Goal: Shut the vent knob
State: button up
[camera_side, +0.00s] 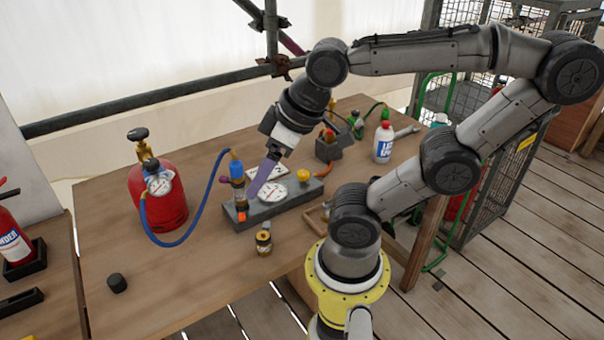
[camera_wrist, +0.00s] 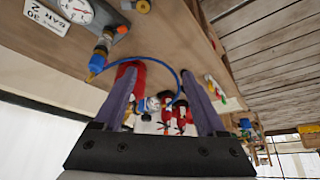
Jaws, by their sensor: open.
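A grey block (camera_side: 285,206) on the bench carries a dial gauge (camera_side: 272,191), an upright blue-capped fitting (camera_side: 237,172), a small orange knob (camera_side: 241,217) at its left end and a yellow knob (camera_side: 304,175) toward its right. I cannot tell which knob is the vent knob. My gripper (camera_side: 254,190), with purple fingers, points down just right of the blue-capped fitting and above the block. In the wrist view my gripper (camera_wrist: 160,75) has its fingers apart with nothing held between them. The gauge (camera_wrist: 75,10) and the blue fitting (camera_wrist: 96,62) show at upper left there.
A red gas cylinder (camera_side: 165,205) stands left, joined by a blue hose (camera_side: 203,215) to the fitting. A white bottle (camera_side: 383,142) stands behind right. The bench (camera_side: 185,285) is mostly clear at front left, beside a black cap (camera_side: 117,283).

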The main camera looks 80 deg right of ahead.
dwell(0.4)
jog(key=n+g+h, duration=0.4)
jog(key=n+g, duration=0.2)
jog(key=n, duration=1.2)
send_over(303, 173)
jog(key=a, duration=0.6)
notch_tip(303, 173, down, 7)
jog(key=shift+t+h, duration=0.3)
jog(key=x, duration=1.3)
jog(key=shift+s+d, duration=0.15)
jog(key=shift+d, duration=0.05)
